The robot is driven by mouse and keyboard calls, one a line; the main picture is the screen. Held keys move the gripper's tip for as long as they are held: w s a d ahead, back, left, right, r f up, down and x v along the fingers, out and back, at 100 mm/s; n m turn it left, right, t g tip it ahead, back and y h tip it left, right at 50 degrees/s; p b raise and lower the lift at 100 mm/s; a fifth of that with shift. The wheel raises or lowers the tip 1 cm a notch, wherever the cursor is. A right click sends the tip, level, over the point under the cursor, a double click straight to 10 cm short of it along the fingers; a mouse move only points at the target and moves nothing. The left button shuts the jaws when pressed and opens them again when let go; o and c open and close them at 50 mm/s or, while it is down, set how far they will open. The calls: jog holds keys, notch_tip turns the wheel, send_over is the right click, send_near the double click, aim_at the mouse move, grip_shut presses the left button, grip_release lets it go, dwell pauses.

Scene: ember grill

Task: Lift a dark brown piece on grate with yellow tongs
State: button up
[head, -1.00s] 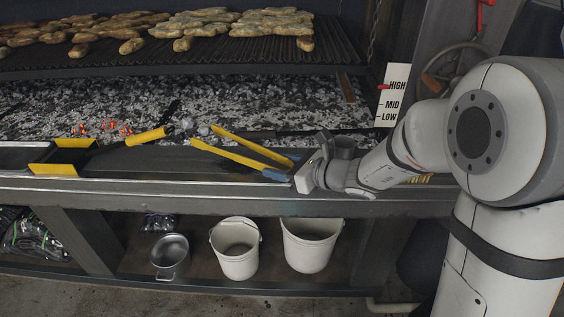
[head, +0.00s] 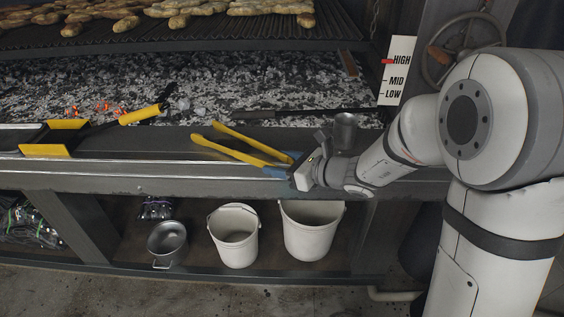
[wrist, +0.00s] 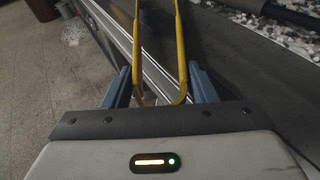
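Yellow tongs (head: 231,153) extend left from my gripper (head: 281,167) in the head view, above the grill's front ledge, their two arms spread apart. In the wrist view the blue fingers of my gripper (wrist: 162,86) sit on either side of the yellow tongs (wrist: 180,50), close against the arms near the bend. Several browned pieces (head: 185,8) lie on the dark grate (head: 200,35) at the top of the head view, cut off by the frame edge. I cannot clearly pick out a dark brown one. The tongs' tips are well short of the grate.
A bed of ash and coals (head: 220,80) lies below the grate. A yellow-handled tool (head: 140,115) lies at the ledge's left. A HIGH/MID/LOW plate (head: 397,72) and handwheel (head: 462,45) are at right. White buckets (head: 234,236) and a metal pot (head: 167,241) stand below.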

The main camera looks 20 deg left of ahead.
jog(key=shift+c, duration=0.4)
jog(key=o, duration=0.7)
jog(key=shift+p+v, duration=0.35)
jog(key=shift+v, duration=3.55)
